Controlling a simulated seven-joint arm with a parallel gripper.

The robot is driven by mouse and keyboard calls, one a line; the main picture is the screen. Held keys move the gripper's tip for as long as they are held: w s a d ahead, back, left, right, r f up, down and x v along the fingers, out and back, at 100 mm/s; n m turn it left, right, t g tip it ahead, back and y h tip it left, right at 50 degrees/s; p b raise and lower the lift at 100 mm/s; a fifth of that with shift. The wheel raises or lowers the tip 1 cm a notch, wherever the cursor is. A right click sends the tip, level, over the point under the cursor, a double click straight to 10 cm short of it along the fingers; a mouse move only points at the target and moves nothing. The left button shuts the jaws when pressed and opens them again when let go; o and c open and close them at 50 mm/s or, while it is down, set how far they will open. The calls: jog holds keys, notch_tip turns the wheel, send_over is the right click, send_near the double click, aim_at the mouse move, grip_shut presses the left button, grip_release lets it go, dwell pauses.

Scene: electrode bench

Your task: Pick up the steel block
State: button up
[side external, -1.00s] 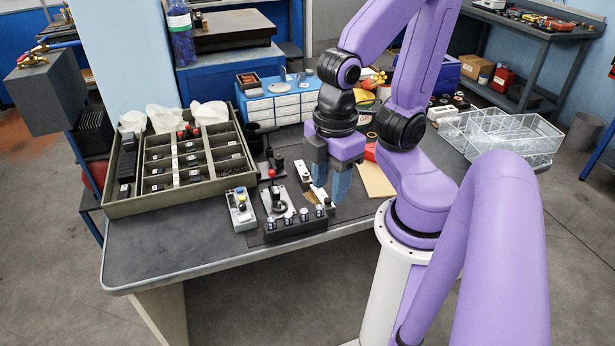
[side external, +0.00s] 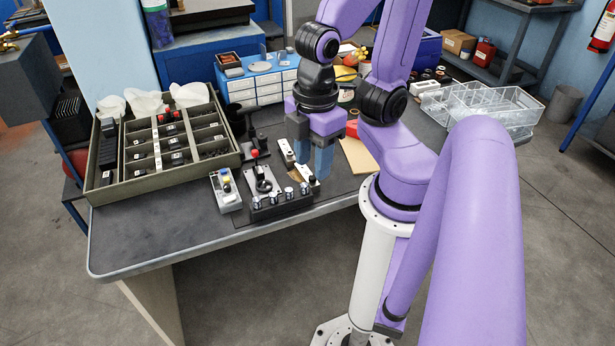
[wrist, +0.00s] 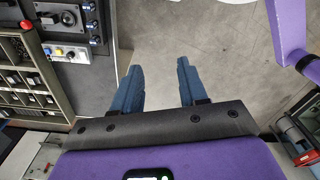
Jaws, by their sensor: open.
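My gripper (side external: 311,172) hangs above the front part of the bench with its two blue-grey fingers pointing down. In the wrist view the fingers (wrist: 159,66) are spread apart, with nothing between them but grey floor far below. A pale, narrow bar with dark spots (side external: 286,152) lies just left of the fingers in the side view and may be the steel block; I cannot tell for certain. The fingers partly hide the pieces behind them. No clear steel block shows in the wrist view.
A black bar with several shiny knobs (side external: 281,206), a lever plate (side external: 262,183) and a small button box (side external: 226,190) stand near the bench's front edge. A compartment tray (side external: 100,190) is at the left. Blue drawers (side external: 264,88) stand behind. Dark bench top (side external: 150,235) is clear at front left.

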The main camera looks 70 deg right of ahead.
jog(key=shift+o, duration=0.3)
jog(key=o, duration=0.3)
